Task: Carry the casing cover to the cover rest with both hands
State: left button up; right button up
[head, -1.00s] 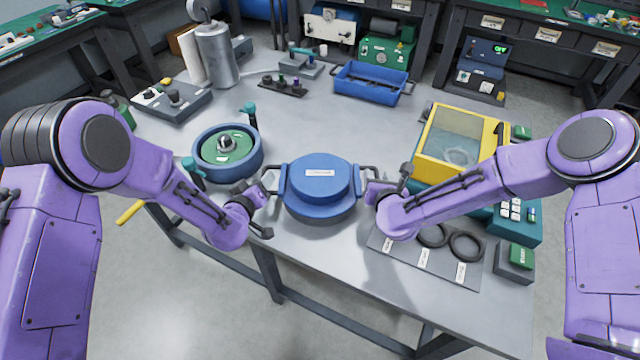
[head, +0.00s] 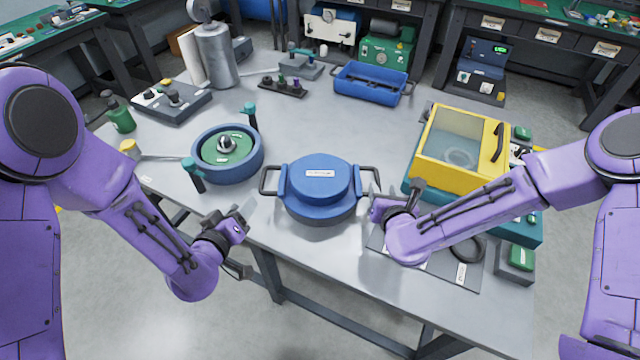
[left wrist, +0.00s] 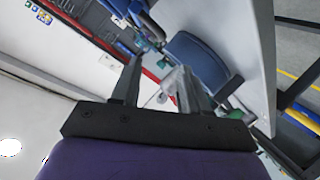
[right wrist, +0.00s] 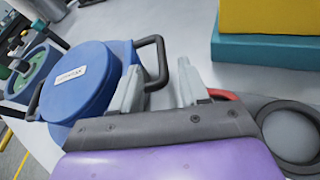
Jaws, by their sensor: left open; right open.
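The casing cover (head: 318,178) is a blue round lid with a white label and a black loop handle on each side. It sits level near the table's front edge; no separate cover rest can be made out beneath it. My left gripper (head: 243,243) is open and empty, apart from the left handle, in front of the table edge and lower left of the cover. My right gripper (head: 396,194) is open, close beside the right handle. In the right wrist view the cover (right wrist: 92,85) and handle show just beyond the open fingers (right wrist: 160,75); whether they touch is unclear.
A blue round casing (head: 228,172) with a green inside and teal-topped clamps stands left of the cover. A yellow box with a clear lid (head: 455,150) stands right. A grey mat with black rings (head: 467,250) lies front right. A blue tray (head: 372,84) is behind.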

pick_arm(q)
jog(key=o, duration=1)
jog(key=shift+o, duration=0.2)
pick_arm(e)
jog(key=v, duration=0.5)
jog(key=shift+s, duration=0.1)
pick_arm(q)
jog(key=p+v, duration=0.6)
jog(key=v, duration=0.3)
pick_arm(e)
notch_tip(320, 180, up, 6)
pick_arm(q)
jog(key=shift+r, duration=0.1)
pick_arm(e)
jog(key=shift+r, duration=0.1)
